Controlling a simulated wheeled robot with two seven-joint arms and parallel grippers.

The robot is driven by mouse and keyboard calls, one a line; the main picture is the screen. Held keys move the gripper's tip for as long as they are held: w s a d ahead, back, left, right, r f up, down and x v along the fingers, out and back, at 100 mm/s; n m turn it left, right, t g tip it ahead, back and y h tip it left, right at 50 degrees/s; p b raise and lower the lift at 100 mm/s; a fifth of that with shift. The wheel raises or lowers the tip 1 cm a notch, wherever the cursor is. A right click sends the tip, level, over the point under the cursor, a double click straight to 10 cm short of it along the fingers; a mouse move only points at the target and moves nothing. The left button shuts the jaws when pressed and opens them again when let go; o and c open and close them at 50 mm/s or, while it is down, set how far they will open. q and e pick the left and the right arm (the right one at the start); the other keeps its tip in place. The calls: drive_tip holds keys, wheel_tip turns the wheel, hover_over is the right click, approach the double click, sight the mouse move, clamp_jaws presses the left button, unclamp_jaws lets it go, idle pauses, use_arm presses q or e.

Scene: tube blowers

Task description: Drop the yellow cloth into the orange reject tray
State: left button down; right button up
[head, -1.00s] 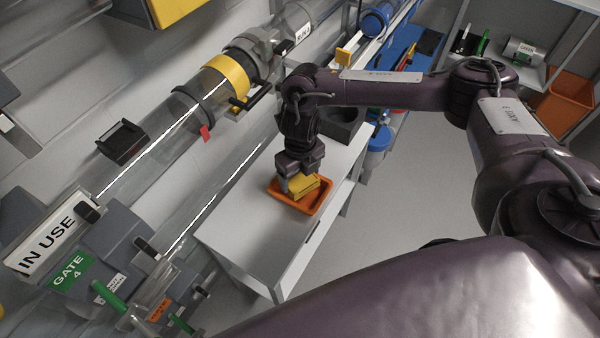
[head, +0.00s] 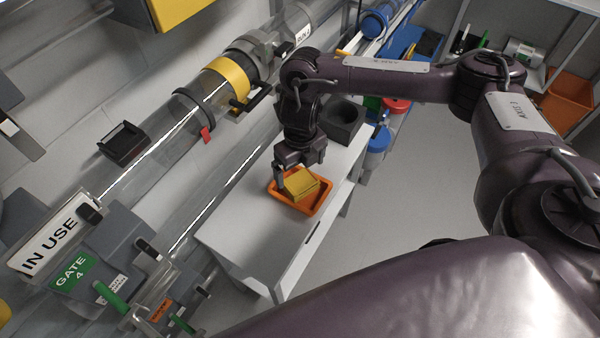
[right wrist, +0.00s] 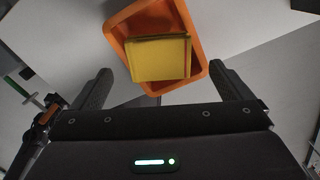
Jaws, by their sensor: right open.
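The yellow cloth (head: 301,184) is a folded pad lying in the orange reject tray (head: 318,208), which sits on a white bench. In the right wrist view the cloth (right wrist: 160,58) lies inside the tray (right wrist: 117,28), near the rim closest to the gripper. My left gripper is not in view.
The white bench top (head: 240,230) has free room in front of the tray. A dark grey block with a round hollow (head: 343,120) stands behind the tray. A clear tube with a yellow band (head: 229,80) runs along the wall at left.

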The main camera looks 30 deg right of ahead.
sight(300, 179)
wheel_tip(300, 179, up, 9)
drive_tip(key=p, duration=0.2)
drive_tip(key=shift+p, duration=0.3)
drive_tip(key=shift+f, duration=0.1)
